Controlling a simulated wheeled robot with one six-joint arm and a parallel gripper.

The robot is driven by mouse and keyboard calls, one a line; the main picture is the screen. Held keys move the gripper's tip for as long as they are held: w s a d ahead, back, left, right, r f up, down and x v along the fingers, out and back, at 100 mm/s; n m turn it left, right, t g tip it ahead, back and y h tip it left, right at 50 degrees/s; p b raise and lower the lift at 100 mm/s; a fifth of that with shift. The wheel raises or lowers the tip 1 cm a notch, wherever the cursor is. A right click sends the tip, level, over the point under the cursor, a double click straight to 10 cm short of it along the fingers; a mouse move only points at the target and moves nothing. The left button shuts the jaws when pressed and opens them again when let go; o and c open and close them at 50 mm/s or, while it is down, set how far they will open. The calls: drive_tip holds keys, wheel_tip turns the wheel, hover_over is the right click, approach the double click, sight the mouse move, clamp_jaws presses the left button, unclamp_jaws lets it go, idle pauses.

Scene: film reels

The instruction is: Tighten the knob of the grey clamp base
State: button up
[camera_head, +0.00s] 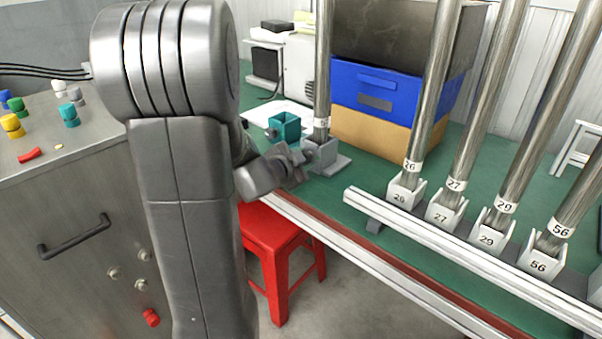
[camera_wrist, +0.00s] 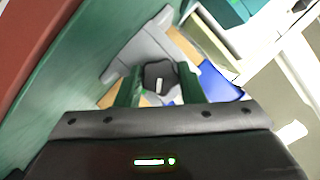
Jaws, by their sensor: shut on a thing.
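The grey clamp base (camera_head: 332,163) stands on the green bench near its front edge, with an upright metal pole (camera_head: 322,75) in it. In the wrist view the grey clamp base (camera_wrist: 150,48) lies just beyond my fingers. Its dark knob (camera_wrist: 158,72) with a white mark sits between the two green fingers. My gripper (camera_head: 302,160) reaches the knob side of the base from the left and is shut on the knob; it also shows in the wrist view (camera_wrist: 160,88). In the head view the knob is largely hidden by my gripper.
A teal clamp base (camera_head: 287,125) stands just behind. Blue and tan boxes (camera_head: 372,98) are at the back. Numbered poles stand in white holders (camera_head: 446,214) along a rail at right. A red stool (camera_head: 270,235) is below the bench edge; a grey cabinet (camera_head: 60,190) is at left.

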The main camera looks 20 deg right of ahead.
drive_tip(key=m+t+b, duration=0.1)
drive_tip(key=b, duration=0.2)
drive_tip(key=f+m+b, duration=0.1)
drive_tip(key=b, duration=0.2)
drive_tip(key=shift+s+m+t+b, duration=0.1)
drive_tip(key=shift+m+t+b, duration=0.25)
drive_tip(key=shift+m+t, duration=0.05)
drive_tip(key=b, duration=0.1)
drive_tip(key=m+b, duration=0.1)
drive_tip(key=b, duration=0.1)
drive_tip(key=shift+r+m+t, duration=0.25)
drive_tip(key=shift+m+t, duration=0.05)
drive_tip(key=shift+t, duration=0.1)
drive_tip(key=shift+r, duration=0.1)
drive_tip(key=o, duration=1)
drive_tip(key=shift+r, duration=0.1)
drive_tip(key=p+v, duration=0.4)
drive_tip(key=v, duration=0.9)
drive_tip(key=shift+s+a, duration=0.25)
drive_tip(key=shift+a, duration=0.1)
